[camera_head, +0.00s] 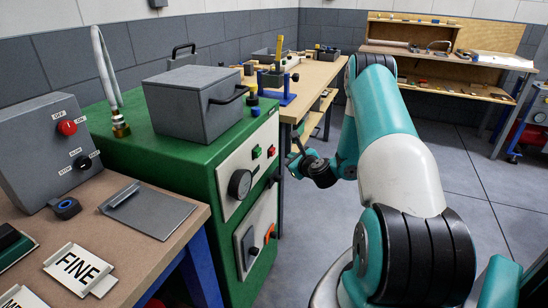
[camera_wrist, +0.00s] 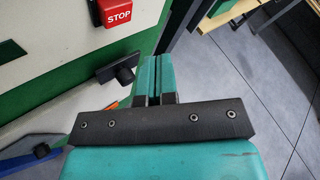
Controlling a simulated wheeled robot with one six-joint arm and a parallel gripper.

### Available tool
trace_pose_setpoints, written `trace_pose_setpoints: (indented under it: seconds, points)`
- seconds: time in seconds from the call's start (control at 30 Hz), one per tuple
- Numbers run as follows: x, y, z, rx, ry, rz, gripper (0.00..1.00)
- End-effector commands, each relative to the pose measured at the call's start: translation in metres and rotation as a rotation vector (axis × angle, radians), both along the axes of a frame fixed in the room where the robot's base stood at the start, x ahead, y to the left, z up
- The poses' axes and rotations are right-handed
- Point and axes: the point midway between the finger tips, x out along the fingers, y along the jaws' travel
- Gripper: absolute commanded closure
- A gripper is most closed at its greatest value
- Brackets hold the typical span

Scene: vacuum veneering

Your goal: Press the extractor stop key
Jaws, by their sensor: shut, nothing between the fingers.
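A red key marked STOP (camera_wrist: 118,14) is at the top of the wrist view, on a pale panel of the green cabinet (camera_wrist: 85,105). In the head view a small red key (camera_head: 271,151) sits beside a green key (camera_head: 256,152) on the cabinet's front panel. My gripper (camera_wrist: 152,58) is shut and empty, its teal fingers side by side. In the wrist view its tips are below and to the right of the STOP key, apart from it. In the head view my gripper (camera_head: 292,156) is just right of the panel, partly hidden by my wrist.
The panel has a black knob (camera_head: 240,184), with an orange knob (camera_head: 269,233) lower down. A wooden bench (camera_head: 315,78) is behind. Floor is open at right.

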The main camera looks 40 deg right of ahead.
Motion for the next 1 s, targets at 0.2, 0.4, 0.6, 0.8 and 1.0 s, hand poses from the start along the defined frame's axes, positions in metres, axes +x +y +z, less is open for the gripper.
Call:
trace_pose_setpoints:
  seconds: [0.2, 0.4, 0.6, 0.8, 1.0]
  points:
    - [-0.016, -0.007, -0.001, 0.0, -0.001, -0.002, 1.0]
    - [-0.018, -0.007, 0.001, -0.001, -0.001, 0.0, 1.0]
    - [-0.018, -0.007, 0.001, -0.001, -0.001, 0.0, 1.0]
    - [-0.018, -0.007, 0.001, -0.001, -0.001, 0.0, 1.0]
    - [-0.018, -0.007, 0.0, -0.001, -0.001, 0.0, 1.0]
